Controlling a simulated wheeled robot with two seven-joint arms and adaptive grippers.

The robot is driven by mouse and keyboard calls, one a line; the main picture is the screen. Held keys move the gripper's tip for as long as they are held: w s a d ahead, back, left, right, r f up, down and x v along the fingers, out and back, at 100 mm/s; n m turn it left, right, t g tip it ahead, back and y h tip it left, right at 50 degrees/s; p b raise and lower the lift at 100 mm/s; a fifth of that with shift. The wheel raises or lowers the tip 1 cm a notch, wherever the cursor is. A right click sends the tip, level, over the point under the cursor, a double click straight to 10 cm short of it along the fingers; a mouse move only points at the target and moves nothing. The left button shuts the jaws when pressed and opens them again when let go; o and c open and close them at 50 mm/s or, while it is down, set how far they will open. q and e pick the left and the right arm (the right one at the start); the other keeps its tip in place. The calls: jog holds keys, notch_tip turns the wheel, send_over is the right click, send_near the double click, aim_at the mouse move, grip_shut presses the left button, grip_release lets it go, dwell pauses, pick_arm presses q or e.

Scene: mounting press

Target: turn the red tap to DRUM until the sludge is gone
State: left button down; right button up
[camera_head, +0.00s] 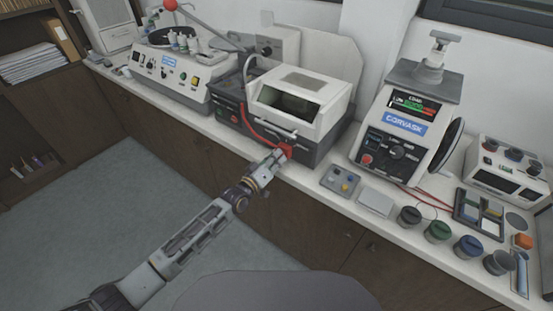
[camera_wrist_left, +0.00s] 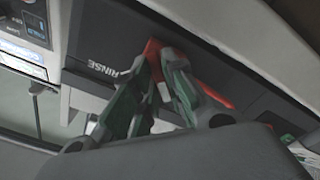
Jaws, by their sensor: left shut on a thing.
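The red tap (camera_head: 287,149) sits low on the front of a white and grey machine (camera_head: 318,122) with a dark window in its lid. My left gripper (camera_head: 277,158) reaches it from the left and is shut on it. In the left wrist view, the red tap (camera_wrist_left: 152,47) shows behind and between the green and grey fingers of my left gripper (camera_wrist_left: 162,62). The word RINSE (camera_wrist_left: 104,70) is on the dark panel left of the tap. No DRUM label can be read, and no sludge can be made out. My right gripper is out of view.
A red hose (camera_head: 258,137) runs down the machine's front to the tap. A grey control box (camera_head: 341,180) and a white block (camera_head: 376,204) lie to the right on the bench, before the Corvask press (camera_head: 397,130). Several jars stand farther right. The floor in front is clear.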

pick_arm(q)
jog(key=shift+m, duration=0.7)
jog(key=shift+m+p, duration=0.35)
jog(key=shift+m, duration=1.45)
jog(key=shift+m+p, duration=0.35)
jog(key=shift+m, duration=1.25)
jog(key=shift+f+m, duration=0.1)
jog(key=shift+m, duration=0.2)
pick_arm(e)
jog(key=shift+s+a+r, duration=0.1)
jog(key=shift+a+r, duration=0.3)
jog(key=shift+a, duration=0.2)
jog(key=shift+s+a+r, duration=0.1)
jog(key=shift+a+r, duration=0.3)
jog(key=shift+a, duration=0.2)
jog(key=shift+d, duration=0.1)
